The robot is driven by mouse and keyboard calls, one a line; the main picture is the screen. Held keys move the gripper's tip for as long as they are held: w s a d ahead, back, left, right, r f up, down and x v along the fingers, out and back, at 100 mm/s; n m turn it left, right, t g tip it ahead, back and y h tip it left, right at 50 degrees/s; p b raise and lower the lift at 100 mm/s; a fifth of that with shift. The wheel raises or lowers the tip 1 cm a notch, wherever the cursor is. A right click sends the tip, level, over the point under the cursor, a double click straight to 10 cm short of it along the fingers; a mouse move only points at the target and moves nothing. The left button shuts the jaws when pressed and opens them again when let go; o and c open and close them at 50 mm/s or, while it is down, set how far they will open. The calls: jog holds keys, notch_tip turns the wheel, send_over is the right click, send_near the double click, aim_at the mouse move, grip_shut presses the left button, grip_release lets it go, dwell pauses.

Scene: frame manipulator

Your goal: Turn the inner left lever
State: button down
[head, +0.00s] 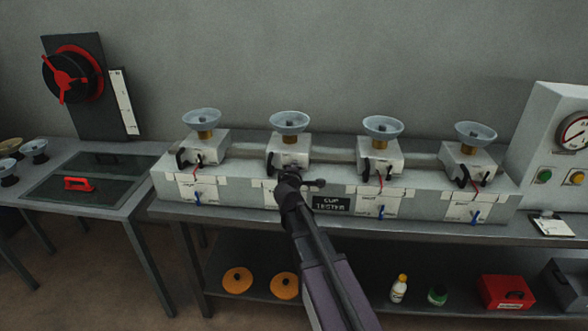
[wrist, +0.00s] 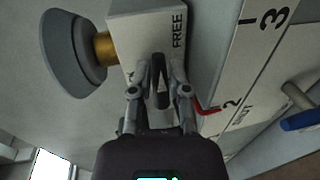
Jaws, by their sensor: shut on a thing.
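The inner left unit (head: 290,152) is a white block with a grey cup (head: 290,121) on a brass neck, second from the left on the long cup tester. In the wrist view, my gripper (wrist: 160,78) is shut on the unit's black lever (wrist: 158,95), one finger on each side. The lever lies along the white face, beside the word FREE (wrist: 178,25).
Similar units with black levers stand to the left (head: 204,147) and right (head: 380,152). Blue handles (head: 381,212) are on the tester's front; one (wrist: 302,119) shows at right in the wrist view. A gauge box (head: 550,135) stands at far right.

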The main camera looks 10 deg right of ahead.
jog(key=c, duration=0.6)
grip_release()
jog(key=shift+n, duration=0.3)
